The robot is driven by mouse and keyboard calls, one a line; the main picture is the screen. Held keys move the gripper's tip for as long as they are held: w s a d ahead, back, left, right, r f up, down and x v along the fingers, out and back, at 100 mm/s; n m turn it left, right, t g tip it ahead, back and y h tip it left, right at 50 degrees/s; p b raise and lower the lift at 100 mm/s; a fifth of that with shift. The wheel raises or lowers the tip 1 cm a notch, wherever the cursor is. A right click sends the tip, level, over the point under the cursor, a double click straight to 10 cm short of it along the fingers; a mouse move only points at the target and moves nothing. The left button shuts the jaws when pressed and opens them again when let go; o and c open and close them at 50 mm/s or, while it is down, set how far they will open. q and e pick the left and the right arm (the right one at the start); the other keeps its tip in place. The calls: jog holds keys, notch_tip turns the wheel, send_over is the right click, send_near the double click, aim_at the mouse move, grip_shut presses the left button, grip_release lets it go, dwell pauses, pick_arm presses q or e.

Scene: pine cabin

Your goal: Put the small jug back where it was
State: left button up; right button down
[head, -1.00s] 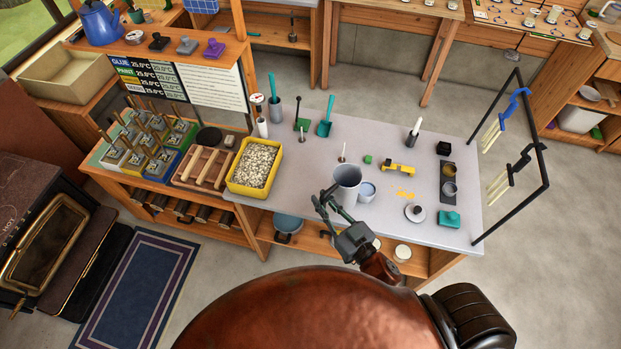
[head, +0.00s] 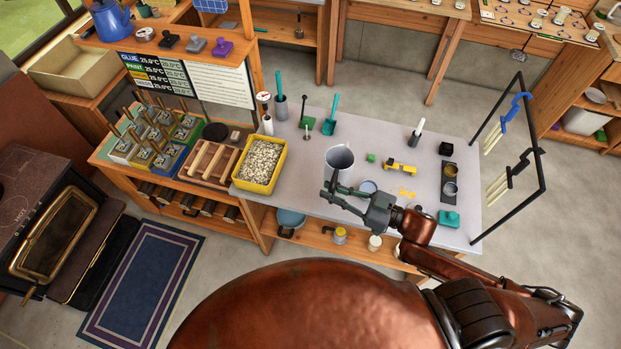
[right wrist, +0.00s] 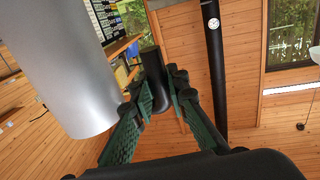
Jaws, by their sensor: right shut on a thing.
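The small jug (head: 341,160) is a grey, open-topped cylinder at the middle of the grey bench top in the head view. In the right wrist view its smooth grey body (right wrist: 65,60) fills the upper left. My right gripper (head: 336,189) is at the near side of the jug. In the right wrist view the green-padded fingers (right wrist: 153,100) are shut on a dark upright piece, seemingly the jug's handle (right wrist: 152,68). I cannot tell whether the jug's base touches the bench. My left gripper is not in view.
A pale blue cup (head: 368,187) stands close right of the jug, partly behind my gripper. A yellow toy vehicle (head: 400,168) and yellow bits lie further right. A yellow tray of pale pieces (head: 283,160) is left. A teal block (head: 449,219) sits near the right edge.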

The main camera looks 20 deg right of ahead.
jog(key=w+a+f, duration=0.3)
jog(key=w+f, duration=0.9)
jog(key=shift+w+a+f, duration=0.25)
jog(key=shift+w+a, duration=0.1)
jog(key=shift+f, duration=0.1)
jog(key=c, duration=1.9)
grip_release()
jog(key=shift+f, duration=0.1)
jog(key=b+v, duration=0.1)
jog(key=v, duration=1.1)
